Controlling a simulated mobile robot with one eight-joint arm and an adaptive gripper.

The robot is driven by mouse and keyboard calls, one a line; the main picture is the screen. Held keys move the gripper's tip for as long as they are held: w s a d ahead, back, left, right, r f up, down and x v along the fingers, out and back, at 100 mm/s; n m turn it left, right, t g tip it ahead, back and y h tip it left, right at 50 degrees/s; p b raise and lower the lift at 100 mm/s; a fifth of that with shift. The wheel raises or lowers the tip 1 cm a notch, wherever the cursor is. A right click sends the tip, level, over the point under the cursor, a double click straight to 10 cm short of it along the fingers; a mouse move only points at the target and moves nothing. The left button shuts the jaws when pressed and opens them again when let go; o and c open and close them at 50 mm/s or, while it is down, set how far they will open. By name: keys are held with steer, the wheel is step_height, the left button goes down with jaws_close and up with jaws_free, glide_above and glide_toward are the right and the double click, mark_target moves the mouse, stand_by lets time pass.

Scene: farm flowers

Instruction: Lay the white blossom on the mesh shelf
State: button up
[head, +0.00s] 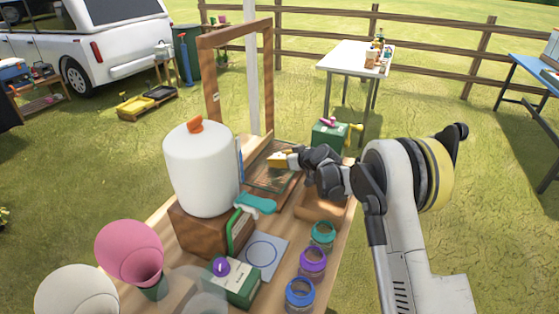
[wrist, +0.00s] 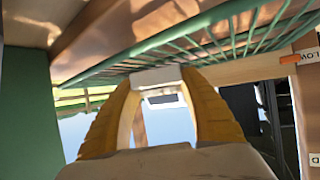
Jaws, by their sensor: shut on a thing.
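My gripper (head: 282,160) is at the far part of the wooden table, above a framed rack. In the wrist view its yellow fingers (wrist: 158,85) are shut on a small pale thing (wrist: 158,76), which I take for the white blossom; its shape is mostly hidden. The mesh shelf (wrist: 215,45) shows as green wires just past the fingertips in the wrist view. In the head view the shelf (head: 270,181) lies beneath my gripper, partly hidden by it. I cannot tell whether the pale thing touches the wires.
A white canister (head: 200,170) stands on a wooden block left of my gripper. A dark green box (head: 328,134) with a pink item stands behind it. An upright wooden frame (head: 209,85) rises at the back left. Several ringed jars (head: 312,263) line the right edge.

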steer(key=shift+f, duration=0.15)
steer(key=o, duration=1.1)
steer(key=shift+r, duration=0.25)
steer(key=p+v, duration=0.3)
steer(key=v, duration=0.9)
steer(key=shift+f+p, duration=0.1)
steer(key=shift+p, duration=0.3)
